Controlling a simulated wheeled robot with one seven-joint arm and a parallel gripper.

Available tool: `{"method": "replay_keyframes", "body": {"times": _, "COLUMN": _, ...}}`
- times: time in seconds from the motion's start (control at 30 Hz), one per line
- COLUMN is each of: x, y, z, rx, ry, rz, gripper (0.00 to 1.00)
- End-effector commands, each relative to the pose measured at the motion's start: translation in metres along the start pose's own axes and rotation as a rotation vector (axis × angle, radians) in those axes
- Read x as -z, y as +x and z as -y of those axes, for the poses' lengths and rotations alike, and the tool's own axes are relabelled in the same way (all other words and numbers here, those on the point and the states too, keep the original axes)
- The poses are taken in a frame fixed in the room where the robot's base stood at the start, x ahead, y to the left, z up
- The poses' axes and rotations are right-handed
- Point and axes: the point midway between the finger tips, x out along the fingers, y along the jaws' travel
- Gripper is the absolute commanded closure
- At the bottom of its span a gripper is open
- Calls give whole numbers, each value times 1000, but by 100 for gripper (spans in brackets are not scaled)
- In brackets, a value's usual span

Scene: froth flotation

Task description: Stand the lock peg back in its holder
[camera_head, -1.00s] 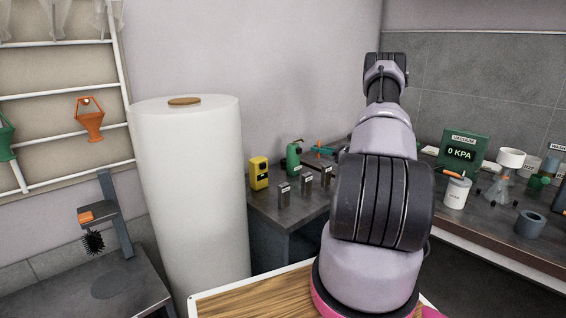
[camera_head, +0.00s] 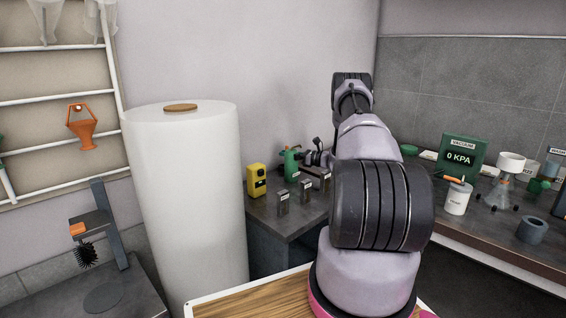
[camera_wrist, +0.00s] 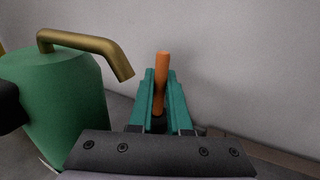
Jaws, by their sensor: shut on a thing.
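My gripper (camera_wrist: 161,80) shows in the wrist view as two teal fingers, shut on an orange peg (camera_wrist: 163,62) that I take to be the lock peg. The peg stands out beyond the fingertips, and its lower part is hidden between them. A green vessel (camera_wrist: 55,105) with a bent brass spout (camera_wrist: 90,45) is close on the left of the fingers, apart from them. In the head view the dark end of my arm is beside the green vessel (camera_head: 291,165), but the fingers and peg cannot be made out. I cannot make out the peg's holder.
A yellow device (camera_head: 257,180) and several small labelled metal blocks (camera_head: 283,202) stand on the dark bench (camera_head: 262,217). A large white roll (camera_head: 185,200) stands to its left. A grey wall (camera_wrist: 240,70) is behind my gripper. The right bench holds a vacuum display (camera_head: 462,155) and labware.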

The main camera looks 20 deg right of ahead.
Motion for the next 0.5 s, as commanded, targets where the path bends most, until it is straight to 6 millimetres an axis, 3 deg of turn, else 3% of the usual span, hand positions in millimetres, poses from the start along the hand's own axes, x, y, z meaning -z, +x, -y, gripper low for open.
{"method": "replay_keyframes", "body": {"times": 0.23, "x": 0, "y": 22, "z": -1, "rx": -2, "ry": 0, "rz": 0, "gripper": 100}}
{"method": "replay_keyframes", "body": {"times": 0.4, "x": 31, "y": 19, "z": 0, "rx": 1, "ry": 2, "rz": -1, "gripper": 100}}
{"method": "replay_keyframes", "body": {"times": 0.5, "x": 36, "y": 19, "z": 0, "rx": 1, "ry": 1, "rz": 1, "gripper": 100}}
